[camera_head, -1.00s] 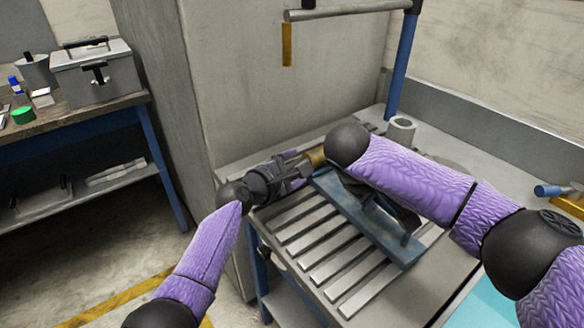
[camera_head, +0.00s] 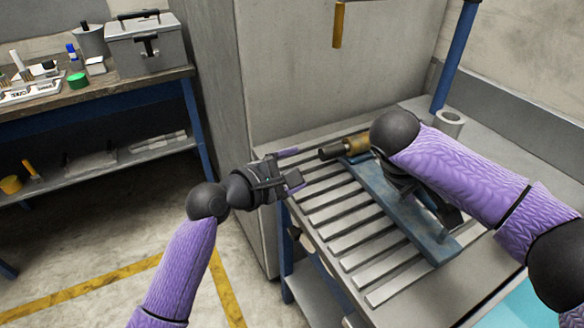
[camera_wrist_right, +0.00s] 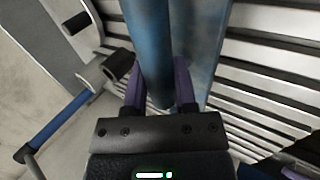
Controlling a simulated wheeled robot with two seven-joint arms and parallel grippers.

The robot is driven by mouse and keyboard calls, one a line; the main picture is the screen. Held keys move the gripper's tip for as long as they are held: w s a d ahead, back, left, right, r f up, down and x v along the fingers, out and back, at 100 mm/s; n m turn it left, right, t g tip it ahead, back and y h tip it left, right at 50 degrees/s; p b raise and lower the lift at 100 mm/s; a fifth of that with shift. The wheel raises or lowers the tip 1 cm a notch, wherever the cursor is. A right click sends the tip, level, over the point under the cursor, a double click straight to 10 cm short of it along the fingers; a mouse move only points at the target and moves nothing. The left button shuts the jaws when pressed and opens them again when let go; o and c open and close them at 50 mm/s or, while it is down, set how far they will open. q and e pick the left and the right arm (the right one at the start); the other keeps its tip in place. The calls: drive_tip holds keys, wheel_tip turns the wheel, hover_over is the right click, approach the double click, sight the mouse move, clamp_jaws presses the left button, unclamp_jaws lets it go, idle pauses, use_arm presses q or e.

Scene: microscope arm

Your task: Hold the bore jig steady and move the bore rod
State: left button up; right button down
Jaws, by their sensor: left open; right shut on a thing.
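The bore jig (camera_head: 388,205), a long blue block, lies across the slatted table. A brass cylinder with a dark end (camera_head: 333,152), seemingly the bore rod, sticks out to the left at its far end; its other end is hidden behind my right arm. My left gripper (camera_head: 297,166) is open and empty, just left of the dark end and apart from it. My right gripper (camera_wrist_right: 158,88) is shut on an upright blue part of the jig (camera_wrist_right: 149,45) in the right wrist view. In the head view my right arm mostly hides that grip.
The slatted table (camera_head: 330,215) has free room left and in front of the jig. A grey hollow cylinder (camera_head: 448,122) stands behind my right arm. A blue post (camera_head: 455,55) rises at the back. A workbench with a grey toolbox (camera_head: 146,42) stands at the far left.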

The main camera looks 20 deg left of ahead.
drive_tip(key=shift+c, duration=1.6)
unclamp_jaws()
